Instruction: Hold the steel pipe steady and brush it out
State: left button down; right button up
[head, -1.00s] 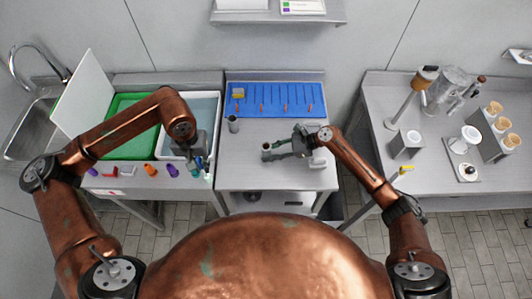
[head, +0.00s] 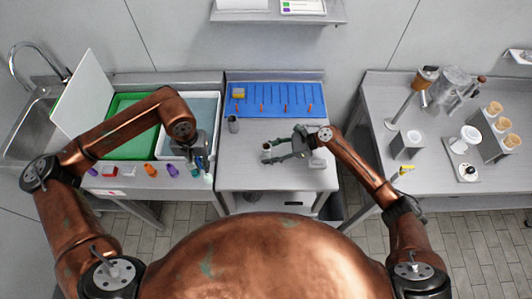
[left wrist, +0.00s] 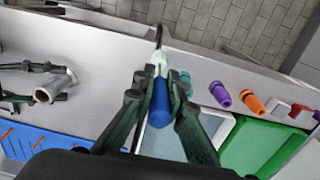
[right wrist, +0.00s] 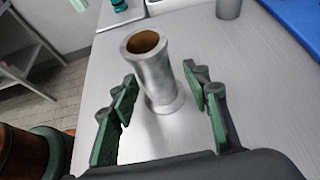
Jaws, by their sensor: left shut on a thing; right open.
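The steel pipe (right wrist: 160,88) stands upright on the grey table, flared at its rim and base, with a brownish inside. It also shows in the head view (head: 266,147) and the left wrist view (left wrist: 48,93). My right gripper (right wrist: 160,104) is open, one finger on each side of the pipe; a gap shows on both sides. It also shows in the head view (head: 276,152). My left gripper (left wrist: 158,98) is shut on a brush with a blue handle (left wrist: 160,108) and a pale collar. Its dark rod points away toward the table's front edge. The brush is left of the pipe in the head view (head: 208,176).
A blue rack (head: 275,88) lies at the table's back. A grey cylinder (head: 233,124) stands in front of it. A white bin and green tray (head: 125,145) lie left, with several coloured plugs in front. The right table (head: 440,150) holds coffee things.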

jog(key=shift+d+r, duration=0.1)
jog(key=shift+d, duration=0.1)
jog(key=shift+d+r, duration=0.35)
jog(key=shift+d, duration=0.25)
jog(key=shift+a+f, duration=0.2)
jog(key=shift+a, duration=0.1)
dwell(0.6)
jog(key=shift+a+f, duration=0.2)
jog(key=shift+a, duration=0.25)
jog(key=shift+c, duration=0.7)
jog(key=c, duration=1)
